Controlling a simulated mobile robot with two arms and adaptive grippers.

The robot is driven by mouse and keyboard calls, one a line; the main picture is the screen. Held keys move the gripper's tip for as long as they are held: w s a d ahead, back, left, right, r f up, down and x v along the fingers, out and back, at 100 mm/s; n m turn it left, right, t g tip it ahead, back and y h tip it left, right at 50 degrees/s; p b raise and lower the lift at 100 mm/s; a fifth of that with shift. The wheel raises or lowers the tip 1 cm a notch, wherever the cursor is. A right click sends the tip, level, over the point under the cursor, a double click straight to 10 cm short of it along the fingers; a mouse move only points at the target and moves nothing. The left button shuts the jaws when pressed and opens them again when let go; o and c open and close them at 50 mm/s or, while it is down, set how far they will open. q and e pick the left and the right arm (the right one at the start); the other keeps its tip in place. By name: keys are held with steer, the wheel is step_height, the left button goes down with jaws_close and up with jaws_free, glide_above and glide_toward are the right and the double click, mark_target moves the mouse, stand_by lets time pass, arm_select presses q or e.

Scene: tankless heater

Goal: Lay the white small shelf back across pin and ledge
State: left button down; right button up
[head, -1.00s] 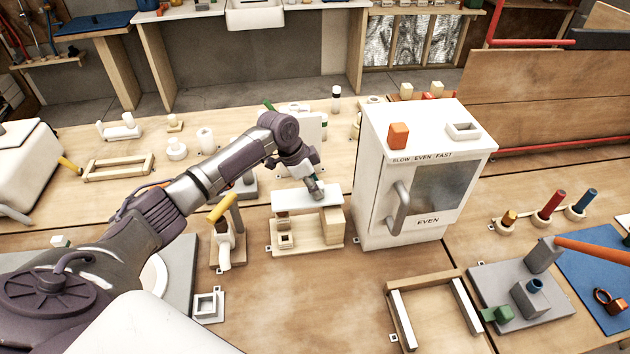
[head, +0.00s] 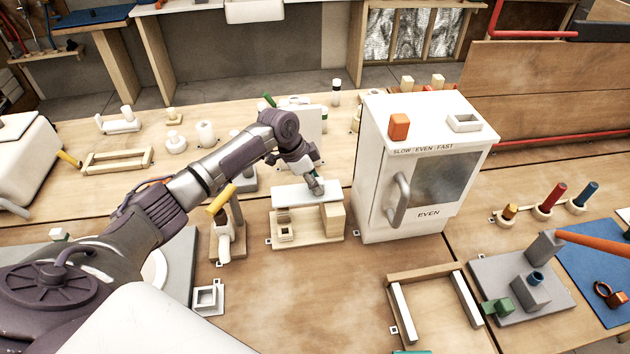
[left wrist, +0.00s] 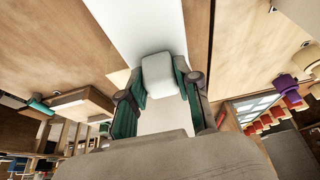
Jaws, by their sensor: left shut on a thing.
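The white small shelf (head: 292,195) spans a wooden stand (head: 308,240), roughly level. Its right end is over a pale block-like ledge (head: 333,222). Its left end is above a wooden post (head: 283,215); I cannot make out a pin or whether the shelf touches its supports. My left gripper (head: 316,187) is at the shelf's right half. In the left wrist view, its teal fingers (left wrist: 162,100) are shut on a white block-like part (left wrist: 161,75) at the shelf (left wrist: 145,25). My right gripper does not show.
A white cabinet (head: 375,190) with a handle stands close to the right of the stand. A small stand with a yellow-handled part (head: 221,200) is close to the left. A wooden frame (head: 427,281) lies front right. The bench in front of the stand is bare.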

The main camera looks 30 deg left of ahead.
mark_target(298, 193)
arm_select(q)
steer(key=shift+f, duration=0.15)
steer(key=c, duration=0.7)
jaws_free()
steer(key=v, duration=1.2)
